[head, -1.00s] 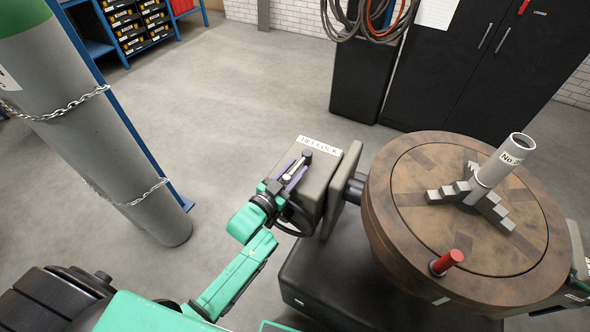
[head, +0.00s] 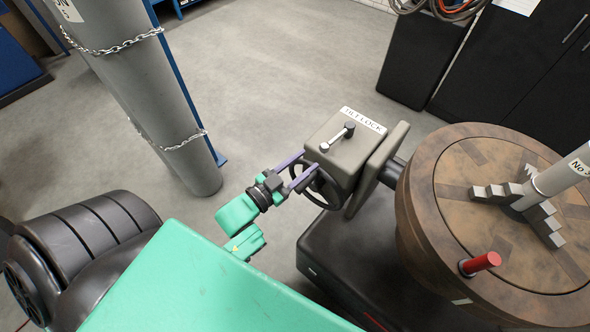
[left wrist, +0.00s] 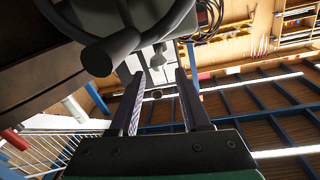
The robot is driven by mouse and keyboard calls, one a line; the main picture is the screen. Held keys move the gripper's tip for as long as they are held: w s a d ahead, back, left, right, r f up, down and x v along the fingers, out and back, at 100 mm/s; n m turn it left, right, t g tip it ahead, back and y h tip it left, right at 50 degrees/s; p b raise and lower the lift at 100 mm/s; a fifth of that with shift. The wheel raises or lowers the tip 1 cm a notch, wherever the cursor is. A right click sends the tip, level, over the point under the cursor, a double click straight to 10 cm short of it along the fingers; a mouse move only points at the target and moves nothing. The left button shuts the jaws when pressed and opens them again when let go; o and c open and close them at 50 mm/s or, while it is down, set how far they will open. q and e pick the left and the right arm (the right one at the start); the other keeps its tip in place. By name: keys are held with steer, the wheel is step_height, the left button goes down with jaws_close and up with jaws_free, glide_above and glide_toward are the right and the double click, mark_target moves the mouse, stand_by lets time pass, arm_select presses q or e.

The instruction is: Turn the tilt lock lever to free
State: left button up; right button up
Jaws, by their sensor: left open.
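The tilt lock lever (head: 338,138) is a short metal bar with dark ends on top of a grey box (head: 328,128). It lies diagonally, from upper right to lower left, beside the white TILT LOCK label (head: 363,120). No free or locked marks are legible. My left gripper (head: 308,162) is open and empty, with its purple fingers just left of the box, apart from the lever. My right gripper is not in view.
A dark handwheel (head: 322,190) sits on the box's near side, close below my fingers. The round table (head: 447,215) with a red handle (head: 480,263) stands at the right. A chained grey cylinder (head: 165,100) stands at the left. The floor between is clear.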

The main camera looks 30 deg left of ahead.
arm_select(q)
steer(key=v, duration=0.3)
steer(key=shift+w, duration=0.1)
steer(key=c, duration=0.5)
steer(key=shift+w+d+r+n+h, duration=0.1)
steer(key=shift+d+n+h, duration=0.25)
steer(key=shift+n, duration=0.25)
jaws_close()
steer(key=n+g+h+p, duration=0.1)
steer(key=n+h+p, duration=0.15)
steer(key=n, duration=1.65)
glide_toward(319, 142)
step_height(319, 142, up, 2)
steer(key=s, duration=0.1)
steer(key=shift+h, duration=0.3)
steer(key=x, duration=0.4)
steer(key=p+x, duration=0.1)
steer(key=x, duration=0.3)
steer(key=shift+w+d+r, duration=0.15)
steer(key=shift+w+d, duration=0.05)
steer(key=shift+d, duration=0.25)
steer(key=shift+w+d, duration=0.25)
steer(key=shift+w, duration=0.1)
